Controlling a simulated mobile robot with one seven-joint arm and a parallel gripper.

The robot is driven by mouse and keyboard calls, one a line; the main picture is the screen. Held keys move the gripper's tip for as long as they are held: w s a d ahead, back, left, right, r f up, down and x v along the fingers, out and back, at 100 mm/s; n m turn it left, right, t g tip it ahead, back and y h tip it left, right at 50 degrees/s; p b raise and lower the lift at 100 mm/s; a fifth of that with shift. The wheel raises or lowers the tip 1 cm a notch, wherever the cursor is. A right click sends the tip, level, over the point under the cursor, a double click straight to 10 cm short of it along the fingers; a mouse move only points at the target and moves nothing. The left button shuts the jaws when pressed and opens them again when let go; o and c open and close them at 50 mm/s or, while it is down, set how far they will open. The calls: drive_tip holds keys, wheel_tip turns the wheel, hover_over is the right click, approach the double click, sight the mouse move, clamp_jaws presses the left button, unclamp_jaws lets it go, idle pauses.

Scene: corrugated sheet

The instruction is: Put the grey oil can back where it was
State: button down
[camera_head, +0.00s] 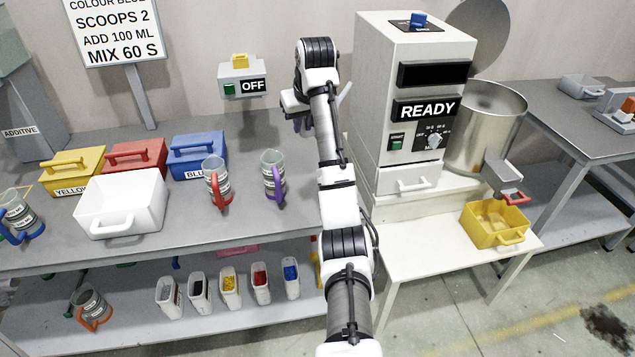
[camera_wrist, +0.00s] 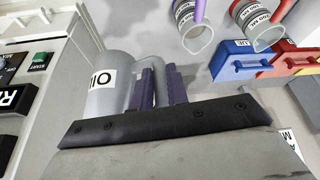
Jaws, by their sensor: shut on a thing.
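The grey oil can (camera_wrist: 115,75), with a white label reading "OIL", is close in front of my wrist camera. My gripper (camera_wrist: 160,85) is shut on its handle, with the two dark purple fingers on either side of the handle. In the head view my gripper (camera_head: 296,103) is above the back of the grey workbench, between the OFF box and the READY machine. My arm hides most or all of the can there. I cannot tell whether the can touches the bench.
The READY machine (camera_head: 412,75) stands close on the right. A purple-handled jug (camera_head: 272,172) and a red-handled jug (camera_head: 215,180) stand on the bench to the left. Yellow, red and blue (camera_head: 198,160) bins and a white bin (camera_head: 120,205) are further left. Bench (camera_head: 250,225) is bare near its front.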

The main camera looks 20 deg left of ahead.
wheel_tip(320, 180, down, 18)
drive_tip(key=p, duration=0.4)
drive_tip(key=shift+f, duration=0.2)
drive_tip(key=shift+f, duration=0.15)
drive_tip(key=c, duration=1.4)
unclamp_jaws()
drive_tip(key=shift+o, duration=0.2)
